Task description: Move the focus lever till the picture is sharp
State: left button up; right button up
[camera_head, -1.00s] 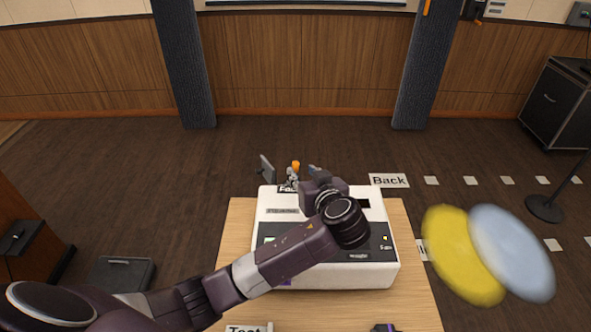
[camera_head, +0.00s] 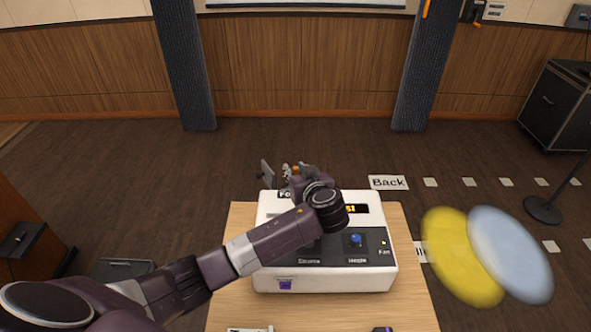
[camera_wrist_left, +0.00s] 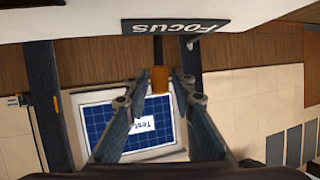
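The white projector (camera_head: 275,280) stands on a small wooden table. Its focus lever has an orange tip (camera_head: 296,168), which shows at the back edge. In the left wrist view, the orange tip (camera_wrist_left: 160,80) hangs on a dark stem below the FOCUS label (camera_wrist_left: 175,27). My left gripper (camera_wrist_left: 161,78) is open, with one finger on each side of the tip and gaps visible between. Behind it, the screen picture (camera_wrist_left: 100,122) shows a blue grid with a white test label, its lines readable. In the head view, my left arm reaches over the projector. My right gripper is not in view.
The projector's top carries a lit display (camera_head: 348,209) and a blue knob (camera_head: 356,239). Blurred yellow (camera_head: 460,255) and blue (camera_head: 512,252) discs are at the right. A Back sign (camera_head: 388,182) lies beyond the table. A dark cabinet (camera_head: 560,100) stands far right.

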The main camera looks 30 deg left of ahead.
pick_arm(q)
grip_shut()
jog(key=shift+w+d+f+y+b, duration=0.15)
jog(key=shift+d+f+y+b, duration=0.15)
jog(key=shift+d+b, duration=0.15)
jog(key=shift+w+d+r+m, duration=0.1)
jog(key=shift+r+m, duration=0.1)
jog(key=shift+m, duration=0.2)
jog(key=shift+o, duration=1.8)
grip_release()
